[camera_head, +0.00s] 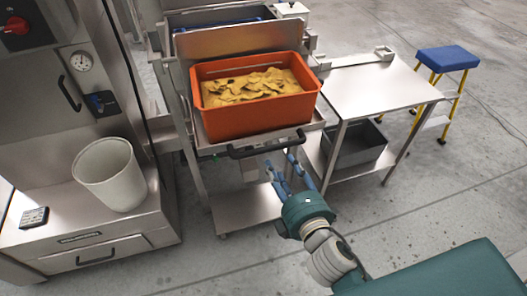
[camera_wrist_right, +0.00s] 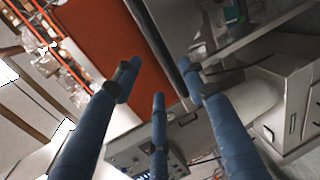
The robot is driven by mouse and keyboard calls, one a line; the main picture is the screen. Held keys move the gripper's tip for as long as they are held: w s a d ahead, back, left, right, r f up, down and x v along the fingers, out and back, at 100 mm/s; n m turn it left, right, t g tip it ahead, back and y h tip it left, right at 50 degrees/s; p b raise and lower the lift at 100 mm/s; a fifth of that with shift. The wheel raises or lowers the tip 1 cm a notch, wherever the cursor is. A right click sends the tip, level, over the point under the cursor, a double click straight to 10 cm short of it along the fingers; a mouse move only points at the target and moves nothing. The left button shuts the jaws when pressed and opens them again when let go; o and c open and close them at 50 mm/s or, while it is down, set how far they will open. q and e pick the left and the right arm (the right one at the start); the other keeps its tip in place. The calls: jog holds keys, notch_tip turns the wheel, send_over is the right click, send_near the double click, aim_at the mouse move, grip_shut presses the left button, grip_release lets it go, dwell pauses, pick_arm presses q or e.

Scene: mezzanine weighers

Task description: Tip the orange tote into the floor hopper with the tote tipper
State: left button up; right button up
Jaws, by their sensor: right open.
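The orange tote (camera_head: 255,119), filled with yellow-brown flat pieces (camera_head: 252,86), sits upright on the steel cradle of the tote tipper (camera_head: 200,148). A black bar handle (camera_head: 268,146) runs along the cradle's front edge. My right gripper (camera_head: 281,168) is open and empty, its blue fingers just below and in front of the handle's right part. In the right wrist view the open fingers (camera_wrist_right: 160,90) point toward the tote's orange side (camera_wrist_right: 112,38) and a dark bar; contact cannot be told. A steel bin stands behind the tote; whether it is the hopper is unclear. My left gripper is not in view.
A steel side table (camera_head: 375,88) stands right of the tipper, with a grey bin (camera_head: 352,148) on its lower shelf. A blue-topped yellow stool (camera_head: 447,59) stands farther right. A steel cabinet with a white bucket (camera_head: 110,175) is at left.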

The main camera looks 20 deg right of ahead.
aim_at(271, 149)
jog(key=w, duration=0.3)
jog(key=w+p, duration=0.1)
jog(key=shift+w+d+f, duration=0.2)
jog(key=shift+w+f, duration=0.15)
jog(key=shift+f, duration=0.05)
jog(key=w, duration=0.3)
jog(key=w+f, duration=0.1)
jog(key=w, duration=0.1)
jog(key=shift+a+p, duration=0.25)
jog(key=shift+p, duration=0.15)
jog(key=shift+w+f, duration=0.25)
jog(key=shift+w, duration=0.25)
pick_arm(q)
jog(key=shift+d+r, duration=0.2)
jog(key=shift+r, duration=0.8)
pick_arm(e)
jog(key=c, duration=0.8)
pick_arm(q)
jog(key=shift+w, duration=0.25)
pick_arm(e)
grip_shut()
